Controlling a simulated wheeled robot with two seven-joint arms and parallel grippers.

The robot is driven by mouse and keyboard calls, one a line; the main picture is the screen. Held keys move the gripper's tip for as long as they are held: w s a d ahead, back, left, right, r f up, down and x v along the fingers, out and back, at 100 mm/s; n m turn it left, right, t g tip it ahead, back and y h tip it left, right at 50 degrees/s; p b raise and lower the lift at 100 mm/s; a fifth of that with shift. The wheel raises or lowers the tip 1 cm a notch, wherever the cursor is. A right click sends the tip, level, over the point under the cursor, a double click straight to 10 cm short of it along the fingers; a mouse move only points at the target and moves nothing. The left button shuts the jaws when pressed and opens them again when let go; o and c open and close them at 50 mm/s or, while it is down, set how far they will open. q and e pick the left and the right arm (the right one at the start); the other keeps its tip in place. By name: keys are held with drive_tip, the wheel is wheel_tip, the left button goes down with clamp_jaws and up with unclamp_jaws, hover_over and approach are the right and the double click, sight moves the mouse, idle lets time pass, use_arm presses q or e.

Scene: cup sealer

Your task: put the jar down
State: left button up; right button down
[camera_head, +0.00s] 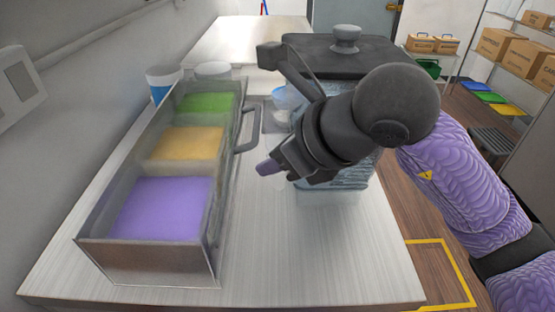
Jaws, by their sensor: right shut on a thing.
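My left gripper is not in view.
A metal-framed tray (160,255) with purple, yellow and green sections stands left on the white table (300,275); its handle (250,130) sticks out rightward. A blue and white cup (160,82) and a pale round-topped item (213,70) stand behind it. The table's front is clear.

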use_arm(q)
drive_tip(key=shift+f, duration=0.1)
use_arm(e)
drive_tip(key=c, duration=0.7)
unclamp_jaws()
drive_tip(key=shift+o, duration=0.9)
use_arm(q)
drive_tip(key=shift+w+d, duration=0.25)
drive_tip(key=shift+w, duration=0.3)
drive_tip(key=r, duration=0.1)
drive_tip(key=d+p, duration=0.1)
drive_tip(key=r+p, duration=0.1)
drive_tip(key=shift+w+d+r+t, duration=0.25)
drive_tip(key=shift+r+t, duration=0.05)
use_arm(e)
drive_tip(key=v, duration=1.2)
